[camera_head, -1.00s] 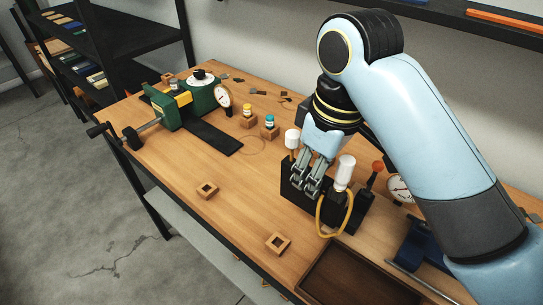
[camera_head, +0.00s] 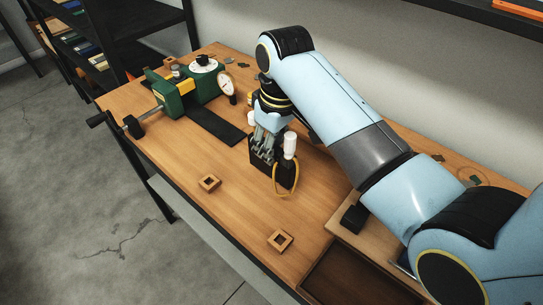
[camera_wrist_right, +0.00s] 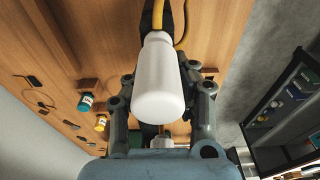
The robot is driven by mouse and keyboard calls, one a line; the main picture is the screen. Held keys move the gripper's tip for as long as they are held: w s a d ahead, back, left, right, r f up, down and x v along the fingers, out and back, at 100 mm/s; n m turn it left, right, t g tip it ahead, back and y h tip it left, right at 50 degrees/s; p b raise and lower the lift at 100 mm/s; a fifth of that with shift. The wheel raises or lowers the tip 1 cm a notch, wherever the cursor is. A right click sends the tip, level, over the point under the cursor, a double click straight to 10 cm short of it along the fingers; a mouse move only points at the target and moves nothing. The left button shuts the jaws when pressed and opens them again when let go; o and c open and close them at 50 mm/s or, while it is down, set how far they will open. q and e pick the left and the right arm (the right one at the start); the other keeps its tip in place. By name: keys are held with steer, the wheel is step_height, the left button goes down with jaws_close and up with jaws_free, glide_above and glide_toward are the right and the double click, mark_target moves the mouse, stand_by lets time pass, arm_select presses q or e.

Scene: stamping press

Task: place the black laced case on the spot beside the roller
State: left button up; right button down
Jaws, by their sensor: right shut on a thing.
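The black laced case (camera_head: 261,168) is a dark box with a white bottle (camera_head: 290,145) on top and a yellow cord (camera_head: 285,194) looped at its side. My right gripper (camera_head: 264,150) is shut on it from above. The wrist view shows the white bottle (camera_wrist_right: 158,85) between the fingers and the cord (camera_wrist_right: 180,22) behind it. I cannot tell the gap under the case. The green roller (camera_head: 172,103) with its crank stands to the left, its black strip (camera_head: 215,125) reaching toward the case. The ring mark seen earlier beside the roller is hidden. My left gripper is out of view.
Two wooden square blocks (camera_head: 209,183) and (camera_head: 280,241) lie nearer the front edge. A brown tray (camera_head: 350,275) is at the lower right. The front-left tabletop is mostly clear.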

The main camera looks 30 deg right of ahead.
steer(key=shift+f+p, duration=0.35)
steer(key=shift+f, duration=1.55)
steer(key=c, duration=1.1)
jaws_free()
steer(key=shift+f, duration=0.1)
steer(key=r, duration=0.4)
steer(key=s+r, duration=0.1)
steer(key=r, duration=0.3)
steer(key=r+b, duration=0.1)
steer(key=r, duration=0.3)
steer(key=shift+s+d+r, duration=0.1)
steer(key=shift+s+d, duration=0.15)
